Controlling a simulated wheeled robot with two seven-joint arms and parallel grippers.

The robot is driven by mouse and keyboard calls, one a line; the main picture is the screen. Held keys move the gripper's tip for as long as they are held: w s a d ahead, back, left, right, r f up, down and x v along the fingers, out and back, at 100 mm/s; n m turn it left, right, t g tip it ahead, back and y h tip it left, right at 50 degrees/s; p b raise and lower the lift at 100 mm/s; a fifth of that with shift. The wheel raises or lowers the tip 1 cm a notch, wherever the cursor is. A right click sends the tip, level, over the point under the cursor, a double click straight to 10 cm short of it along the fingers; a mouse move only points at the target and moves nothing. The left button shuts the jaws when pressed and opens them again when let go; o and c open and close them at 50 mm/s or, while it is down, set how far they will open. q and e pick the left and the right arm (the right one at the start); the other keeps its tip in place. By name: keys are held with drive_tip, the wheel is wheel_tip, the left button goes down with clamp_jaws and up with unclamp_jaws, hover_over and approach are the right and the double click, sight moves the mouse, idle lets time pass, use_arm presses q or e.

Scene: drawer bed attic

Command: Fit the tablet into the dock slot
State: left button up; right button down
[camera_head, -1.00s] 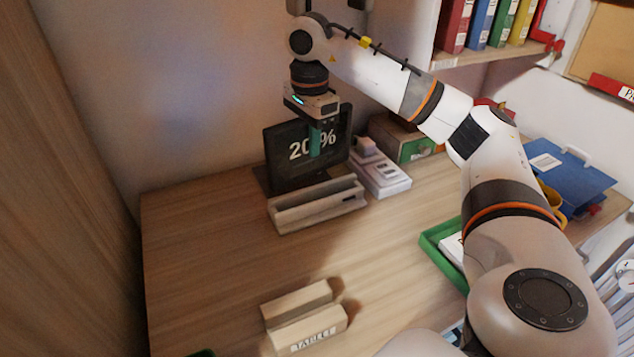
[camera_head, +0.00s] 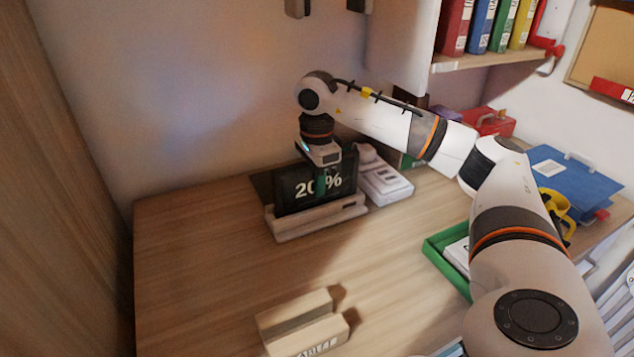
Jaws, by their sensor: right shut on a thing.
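The tablet (camera_head: 296,190) is a dark slab with "20%" on its face. It stands nearly upright in the long wooden dock (camera_head: 316,218), its lower edge hidden behind the dock's front wall. I cannot tell whether it is fully seated in the slot. My right gripper (camera_head: 320,182) comes down from above and is shut on the tablet's upper part, with a green finger in front of its face. My left gripper is not in view.
A wooden holder (camera_head: 300,318) labelled "TABLET" is at the front of the desk. A white device (camera_head: 385,183) stands right of the dock. A green tray (camera_head: 437,256), blue case (camera_head: 575,178) and yellow mug (camera_head: 556,206) are farther right. The left desk area is clear.

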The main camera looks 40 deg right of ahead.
drive_tip(key=c, duration=1.8)
unclamp_jaws()
drive_tip(key=shift+f, duration=0.1)
drive_tip(key=o, duration=0.4)
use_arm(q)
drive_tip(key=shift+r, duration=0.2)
use_arm(e)
drive_tip(key=shift+o, duration=0.2)
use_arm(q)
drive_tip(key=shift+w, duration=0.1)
use_arm(e)
drive_tip(key=shift+r, duration=0.3)
wheel_tip(320, 180, up, 9)
drive_tip(key=shift+r+p, duration=0.1)
drive_tip(key=shift+p, duration=0.85)
wheel_tip(320, 180, up, 2)
drive_tip(key=shift+r+p, duration=0.15)
drive_tip(key=shift+p, duration=0.55)
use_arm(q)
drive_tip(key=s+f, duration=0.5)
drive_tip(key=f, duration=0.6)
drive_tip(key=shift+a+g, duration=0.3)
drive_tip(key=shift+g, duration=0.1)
use_arm(e)
drive_tip(key=shift+r, duration=0.15)
